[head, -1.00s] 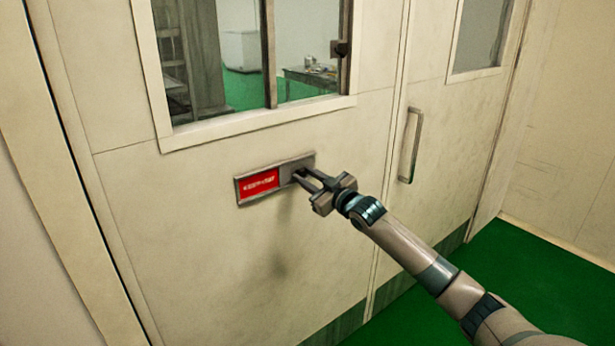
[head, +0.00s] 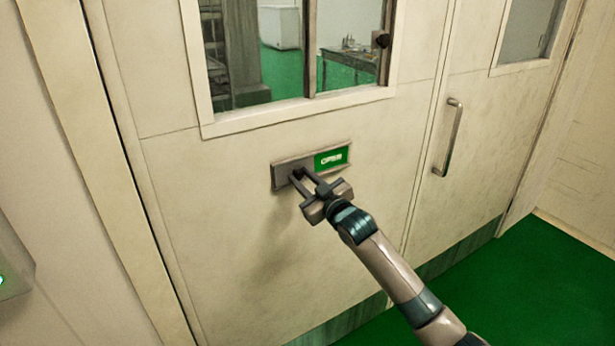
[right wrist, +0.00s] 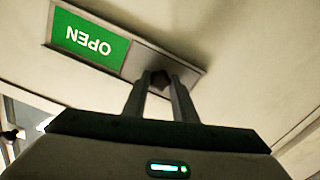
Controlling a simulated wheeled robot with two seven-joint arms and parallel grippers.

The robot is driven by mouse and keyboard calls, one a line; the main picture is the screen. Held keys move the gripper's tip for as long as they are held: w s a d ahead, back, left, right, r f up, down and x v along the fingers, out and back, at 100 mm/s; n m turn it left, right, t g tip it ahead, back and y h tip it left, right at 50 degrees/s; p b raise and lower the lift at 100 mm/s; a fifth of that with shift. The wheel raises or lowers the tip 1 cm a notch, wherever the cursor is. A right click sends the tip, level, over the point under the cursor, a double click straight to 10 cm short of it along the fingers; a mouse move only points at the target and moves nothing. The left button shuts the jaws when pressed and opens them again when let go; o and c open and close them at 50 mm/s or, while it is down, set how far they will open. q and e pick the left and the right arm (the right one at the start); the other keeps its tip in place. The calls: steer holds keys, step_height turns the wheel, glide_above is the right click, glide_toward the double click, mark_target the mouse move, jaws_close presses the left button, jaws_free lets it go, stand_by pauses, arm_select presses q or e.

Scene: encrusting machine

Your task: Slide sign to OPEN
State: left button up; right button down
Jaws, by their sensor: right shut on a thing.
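The sign (head: 334,158) is a framed plate on the door below the window. Its right half shows a green panel, and its left half is covered by a grey slider (head: 283,172). In the right wrist view the green panel (right wrist: 88,42) reads OPEN, upside down. My right gripper (head: 299,175) is at the slider, shut on its dark knob (right wrist: 160,80). The knob is partly hidden between the fingers in the head view. No red panel shows. My left gripper is not in view.
The cream door (head: 240,230) has a glass window (head: 345,70) above the sign. A vertical metal handle (head: 449,138) stands out from the neighbouring door panel on the right. Green floor (head: 530,280) lies clear at the lower right.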

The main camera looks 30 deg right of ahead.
steer(key=shift+a+f, duration=0.1)
steer(key=shift+a, duration=0.05)
steer(key=c, duration=1.5)
jaws_free()
steer(key=shift+a, duration=0.1)
steer(key=shift+o, duration=0.3)
steer(key=shift+a, duration=0.1)
steer(key=shift+s, duration=0.15)
steer(key=shift+s+d, duration=0.2)
steer(key=shift+s, duration=0.25)
steer(key=s+d+b, duration=0.1)
steer(key=s+b, duration=0.4)
steer(key=s, duration=1.1)
steer(key=shift+s, duration=0.1)
